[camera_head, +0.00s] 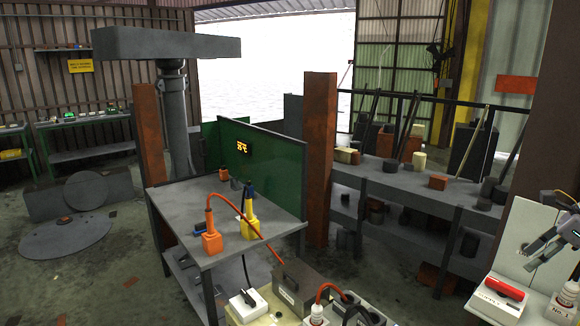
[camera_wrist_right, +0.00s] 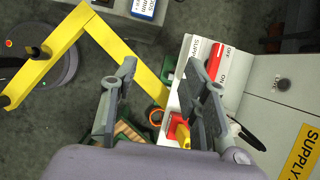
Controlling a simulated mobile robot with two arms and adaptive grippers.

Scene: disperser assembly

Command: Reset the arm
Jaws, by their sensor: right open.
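A red and yellow part (camera_wrist_right: 177,132) shows beyond the fingers, close to the right finger in the picture. I cannot tell its distance. My left gripper is in neither view.
A grey table (camera_head: 185,192) holds orange and yellow tools. A yellow bar (camera_wrist_right: 124,52) crosses the wrist view. Grey floor lies at left.

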